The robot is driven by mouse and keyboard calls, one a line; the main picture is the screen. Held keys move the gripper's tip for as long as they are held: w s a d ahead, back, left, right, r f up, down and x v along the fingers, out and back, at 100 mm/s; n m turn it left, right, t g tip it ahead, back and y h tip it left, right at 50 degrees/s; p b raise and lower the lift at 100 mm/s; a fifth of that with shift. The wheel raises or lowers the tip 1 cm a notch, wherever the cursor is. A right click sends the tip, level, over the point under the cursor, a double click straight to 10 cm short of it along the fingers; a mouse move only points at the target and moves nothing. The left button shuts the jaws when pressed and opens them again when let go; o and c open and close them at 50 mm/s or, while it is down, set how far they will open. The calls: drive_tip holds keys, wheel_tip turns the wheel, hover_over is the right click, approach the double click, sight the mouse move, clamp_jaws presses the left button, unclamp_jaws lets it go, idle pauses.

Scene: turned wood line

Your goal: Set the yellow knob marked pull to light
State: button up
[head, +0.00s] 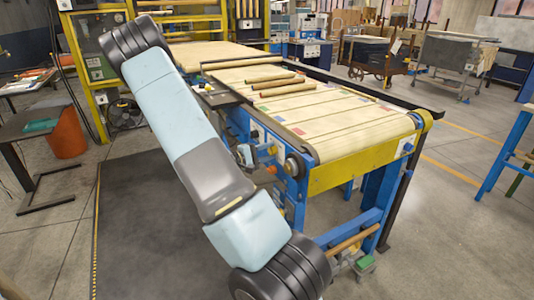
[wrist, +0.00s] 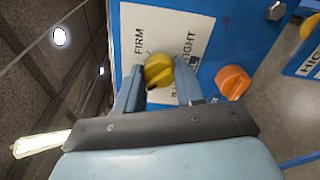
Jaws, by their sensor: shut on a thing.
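The yellow knob (wrist: 158,72) shows in the wrist view on a white label plate (wrist: 188,28) fixed to a blue panel. The plate reads FIRM on the left, and a word ending in IGHT on the right is partly covered. My gripper (wrist: 159,82) is shut on the knob, one finger on each side. A dark mark shows on the knob's lower side; I cannot tell exactly which word its pointer faces. The word pull is not readable. In the head view I cannot make out my gripper clearly near the blue machine frame.
An orange knob (wrist: 233,82) sits just right of my gripper, with a bolt (wrist: 276,11) above it. In the head view, a belt conveyor (head: 345,118) carries several wooden rods (head: 275,85). Dark floor mat (head: 140,220) lies clear to its left.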

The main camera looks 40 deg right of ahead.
drive_tip(key=shift+f, duration=0.1)
drive_tip(key=o, duration=1)
drive_tip(key=shift+o, duration=0.2)
drive_tip(key=v, duration=1.3)
drive_tip(key=shift+w+a, duration=0.2)
drive_tip(key=shift+a, duration=0.15)
drive_tip(key=shift+s, duration=0.1)
drive_tip(key=s+a+r+m+t+y, duration=0.1)
drive_tip(key=s+a+r+t+y, duration=0.8)
drive_tip(key=s+a+r+y, duration=0.8)
drive_tip(key=s+a+r, duration=0.4)
drive_tip(key=a+r, duration=0.1)
drive_tip(key=r, duration=0.3)
drive_tip(key=shift+t+y, duration=0.3)
